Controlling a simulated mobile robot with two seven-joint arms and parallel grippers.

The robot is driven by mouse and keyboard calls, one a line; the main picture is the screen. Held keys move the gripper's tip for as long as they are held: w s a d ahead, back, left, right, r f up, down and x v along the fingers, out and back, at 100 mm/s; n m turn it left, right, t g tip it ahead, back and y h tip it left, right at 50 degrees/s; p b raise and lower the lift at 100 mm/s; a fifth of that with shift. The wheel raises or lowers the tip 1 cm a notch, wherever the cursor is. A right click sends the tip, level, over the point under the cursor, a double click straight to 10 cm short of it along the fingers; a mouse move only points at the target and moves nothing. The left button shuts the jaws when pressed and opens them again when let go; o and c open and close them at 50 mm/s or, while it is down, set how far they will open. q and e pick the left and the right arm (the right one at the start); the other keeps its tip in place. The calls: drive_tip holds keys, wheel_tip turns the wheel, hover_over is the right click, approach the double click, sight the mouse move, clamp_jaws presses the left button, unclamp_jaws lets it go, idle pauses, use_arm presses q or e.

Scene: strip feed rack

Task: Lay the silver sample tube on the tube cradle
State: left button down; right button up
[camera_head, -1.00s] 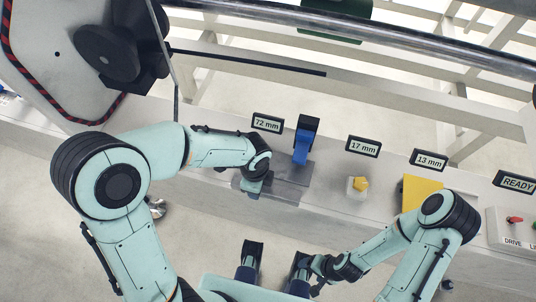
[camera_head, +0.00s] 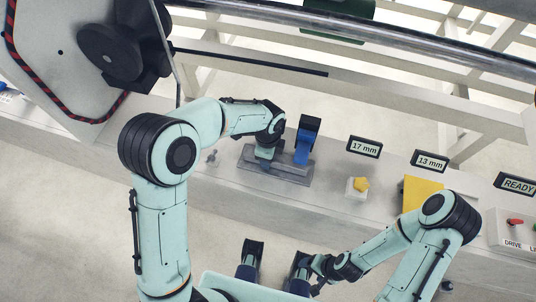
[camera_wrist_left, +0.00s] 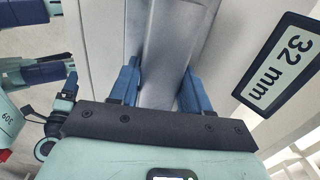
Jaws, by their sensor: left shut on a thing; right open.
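I cannot make out the silver sample tube or name a tube cradle with certainty. My left gripper (camera_head: 265,161) is over a long grey base (camera_head: 290,174) on the bench, left of an upright blue lever (camera_head: 303,147).
A display reading 32 mm (camera_wrist_left: 279,66) stands close beside the left gripper. Displays of 17 mm (camera_head: 364,147), 13 mm (camera_head: 431,161) and READY (camera_head: 516,183) line the bench. A yellow knob (camera_head: 359,185), yellow plate (camera_head: 418,190) and red switch (camera_head: 515,221) are further right. A small silver piece (camera_head: 211,157) stands left.

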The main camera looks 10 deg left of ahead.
use_arm(q)
drive_tip(key=shift+f, duration=0.1)
drive_tip(key=c, duration=0.5)
unclamp_jaws()
wheel_tip(320, 180, up, 12)
drive_tip(key=p, duration=0.1)
drive_tip(key=shift+p, duration=0.4)
